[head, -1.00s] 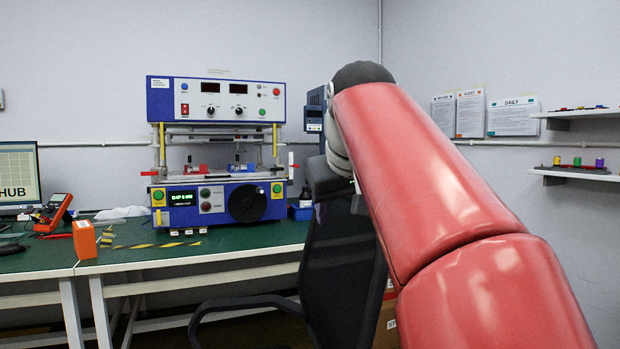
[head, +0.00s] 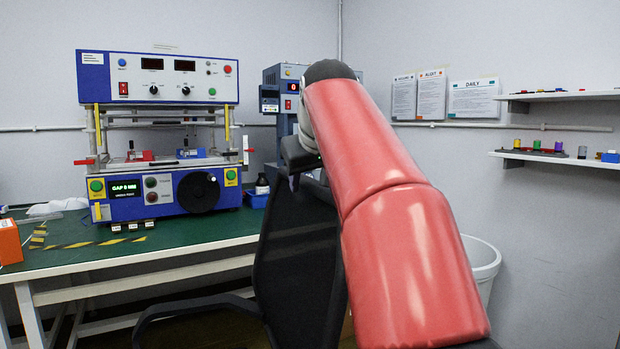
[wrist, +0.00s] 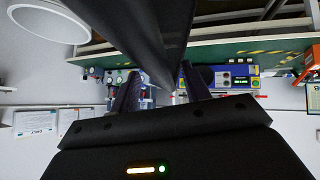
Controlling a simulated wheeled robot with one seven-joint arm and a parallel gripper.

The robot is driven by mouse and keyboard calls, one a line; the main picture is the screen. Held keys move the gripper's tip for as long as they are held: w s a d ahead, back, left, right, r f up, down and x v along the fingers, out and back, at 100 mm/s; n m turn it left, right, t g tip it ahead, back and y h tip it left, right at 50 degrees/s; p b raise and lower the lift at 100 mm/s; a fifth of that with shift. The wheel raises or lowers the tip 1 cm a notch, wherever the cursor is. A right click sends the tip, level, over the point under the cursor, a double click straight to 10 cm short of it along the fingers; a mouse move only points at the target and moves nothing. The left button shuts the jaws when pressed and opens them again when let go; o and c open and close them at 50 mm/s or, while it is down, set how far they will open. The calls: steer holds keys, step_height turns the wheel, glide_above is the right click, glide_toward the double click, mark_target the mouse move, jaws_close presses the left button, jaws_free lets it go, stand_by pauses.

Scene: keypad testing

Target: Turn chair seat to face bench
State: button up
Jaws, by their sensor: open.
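The office chair has a black mesh back (head: 300,262) and a dark curved armrest (head: 190,308). It stands in front of the green-topped bench (head: 110,258), and its seat is not clearly visible. My gripper (head: 293,172) is at the upper part of the chair back, partly hidden by my red arm. In the wrist view, my gripper (wrist: 160,88) has its two dark fingers spread apart. A dark part of the chair (wrist: 155,35) runs down to the gap between them. I cannot tell whether the fingers touch it.
A blue test machine (head: 160,130) stands on the bench, with an orange box (head: 9,242) at left. A second blue-grey unit (head: 284,112) is behind my gripper. A white bin (head: 484,262) stands right of my arm. Shelves (head: 560,155) are on the right wall.

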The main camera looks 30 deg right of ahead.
steer(key=shift+w+f, duration=0.15)
steer(key=shift+w, duration=0.05)
steer(key=shift+c, duration=0.4)
jaws_close()
